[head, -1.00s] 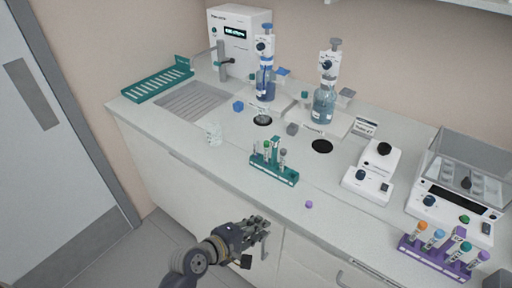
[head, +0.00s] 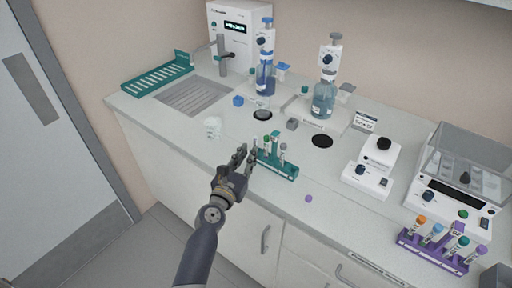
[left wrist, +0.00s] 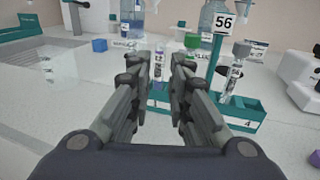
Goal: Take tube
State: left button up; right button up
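A small green rack (head: 284,172) stands near the counter's front edge and holds a few capped tubes. In the left wrist view the rack (left wrist: 250,108) carries a "56" sign. My left gripper (head: 243,152) is at the rack's left end, its fingers pointing at the tubes. In the wrist view its fingers (left wrist: 158,62) are apart, with a labelled tube (left wrist: 158,68) showing in the gap; whether they touch it I cannot tell. A grey-capped tube (left wrist: 235,72) stands to the right, and a green cap (left wrist: 192,41) shows behind the right finger. My right gripper is out of view.
A purple rack (head: 432,256) with several tubes is at the right front. A loose purple cap (head: 309,198) lies right of the green rack. A clear beaker (head: 213,127) stands left of my gripper. Bottles, a balance and instruments stand behind and right.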

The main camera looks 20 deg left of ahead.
aim_at(255, 142)
pick_arm(q)
jog(key=w, duration=0.2)
jog(key=shift+w+d+f, duration=0.1)
jog(key=shift+w+d, duration=0.05)
jog(key=shift+w, duration=0.2)
jog(key=w+b, duration=0.1)
jog(key=w, duration=0.3)
jog(key=shift+w+d+f+b, duration=0.15)
jog(key=shift+w+b, duration=0.2)
jog(key=shift+b, duration=0.05)
jog(key=shift+w, duration=0.15)
jog(key=c, duration=0.4)
